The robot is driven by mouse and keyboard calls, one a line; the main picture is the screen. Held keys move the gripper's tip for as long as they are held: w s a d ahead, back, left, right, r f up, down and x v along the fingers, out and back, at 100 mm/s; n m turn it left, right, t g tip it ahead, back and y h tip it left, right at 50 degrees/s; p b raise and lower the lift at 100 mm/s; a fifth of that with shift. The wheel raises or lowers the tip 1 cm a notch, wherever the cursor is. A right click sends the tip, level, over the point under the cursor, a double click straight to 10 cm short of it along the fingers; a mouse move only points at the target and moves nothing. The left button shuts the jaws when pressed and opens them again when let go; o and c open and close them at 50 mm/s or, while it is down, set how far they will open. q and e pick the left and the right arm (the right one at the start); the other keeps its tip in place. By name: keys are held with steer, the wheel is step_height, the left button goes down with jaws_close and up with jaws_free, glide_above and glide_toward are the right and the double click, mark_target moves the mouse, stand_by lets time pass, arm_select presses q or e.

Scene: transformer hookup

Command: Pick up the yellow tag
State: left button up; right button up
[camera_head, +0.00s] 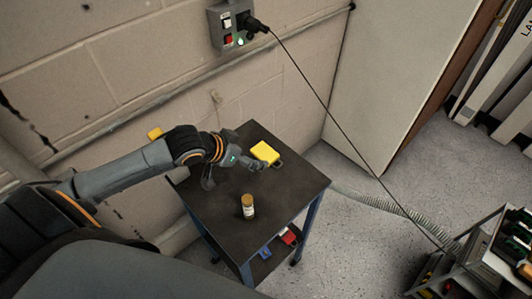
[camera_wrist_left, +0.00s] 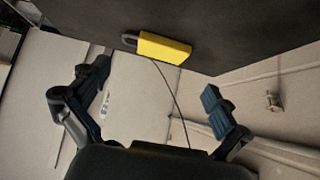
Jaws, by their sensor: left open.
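A yellow block-like piece (camera_head: 265,152) with a dark loop at one corner lies at the back right of the dark table top. It matches the task's yellow tag in colour, though its shape also resembles a padlock. It also shows in the left wrist view (camera_wrist_left: 163,48), close to the table edge, with its grey loop at its left end. My left gripper (camera_head: 236,173) is over the table, just left of this piece. In the left wrist view its fingers (camera_wrist_left: 155,85) are spread wide and empty, apart from the piece. My right gripper is not in view.
The table (camera_head: 285,195) also bears a small capped bottle (camera_head: 248,206) near its front. Another yellow thing (camera_head: 154,133) shows behind my left arm. A wall box (camera_head: 232,25) has a black cable running down right. A cart (camera_head: 480,255) stands at the lower right.

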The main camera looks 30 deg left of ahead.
mark_target(265, 153)
arm_select(q)
steer(key=shift+p+x, duration=0.55)
steer(key=shift+x, duration=2.8)
steer(key=shift+a, duration=0.15)
steer(key=c, duration=1.1)
